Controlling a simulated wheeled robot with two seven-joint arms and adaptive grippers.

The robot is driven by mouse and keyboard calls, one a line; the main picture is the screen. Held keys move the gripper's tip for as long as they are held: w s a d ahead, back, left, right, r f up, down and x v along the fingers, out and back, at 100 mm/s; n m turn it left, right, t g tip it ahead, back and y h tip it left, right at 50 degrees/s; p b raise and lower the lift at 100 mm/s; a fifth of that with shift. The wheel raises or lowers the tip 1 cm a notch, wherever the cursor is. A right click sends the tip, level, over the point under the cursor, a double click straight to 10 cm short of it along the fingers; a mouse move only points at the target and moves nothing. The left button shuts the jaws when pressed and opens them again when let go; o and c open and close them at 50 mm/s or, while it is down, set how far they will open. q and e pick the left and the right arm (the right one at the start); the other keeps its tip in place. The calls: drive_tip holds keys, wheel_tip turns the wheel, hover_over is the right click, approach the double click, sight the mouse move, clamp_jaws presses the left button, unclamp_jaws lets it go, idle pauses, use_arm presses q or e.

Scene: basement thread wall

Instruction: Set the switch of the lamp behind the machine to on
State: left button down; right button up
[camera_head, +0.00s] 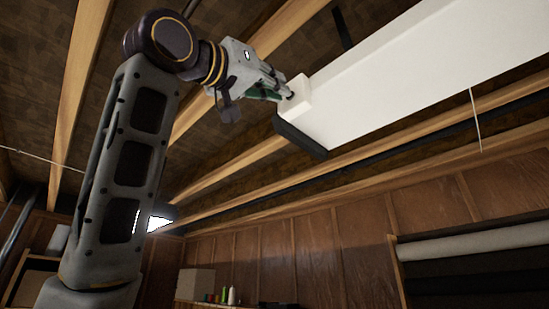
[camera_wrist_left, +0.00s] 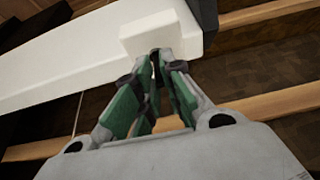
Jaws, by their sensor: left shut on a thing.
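A long white lamp housing (camera_head: 420,75) hangs under the ceiling at the upper right of the head view. A small white block (camera_head: 296,98) sits on its side near the dark end cap (camera_head: 300,137). My left gripper (camera_head: 287,92) reaches up to this block, with its fingertips at the block's face. In the left wrist view the green-padded fingers (camera_wrist_left: 160,58) meet at the lower edge of the block (camera_wrist_left: 150,35). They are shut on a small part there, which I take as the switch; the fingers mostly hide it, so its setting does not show. My right gripper is out of view.
Wooden ceiling joists (camera_head: 285,35) run close around my left arm. A thin cord (camera_head: 475,120) hangs from the housing. A bright light (camera_head: 155,221) glows at the lower left. Fabric rolls (camera_head: 470,242) lie on a rack at the right wall, with thread spools (camera_head: 231,295) below.

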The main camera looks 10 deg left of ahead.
use_arm(q)
drive_tip(key=shift+s+r+g+y, duration=0.1)
drive_tip(key=shift+r+g+y, duration=0.65)
drive_tip(key=shift+g, duration=0.25)
drive_tip(key=shift+r+g+y, duration=0.8)
drive_tip(key=shift+g+y, duration=0.25)
drive_tip(key=shift+g, duration=0.35)
idle(0.9)
drive_tip(key=c, duration=1.5)
unclamp_jaws()
drive_tip(key=shift+w, duration=0.2)
drive_tip(key=v, duration=1.2)
drive_tip(key=shift+r, duration=0.1)
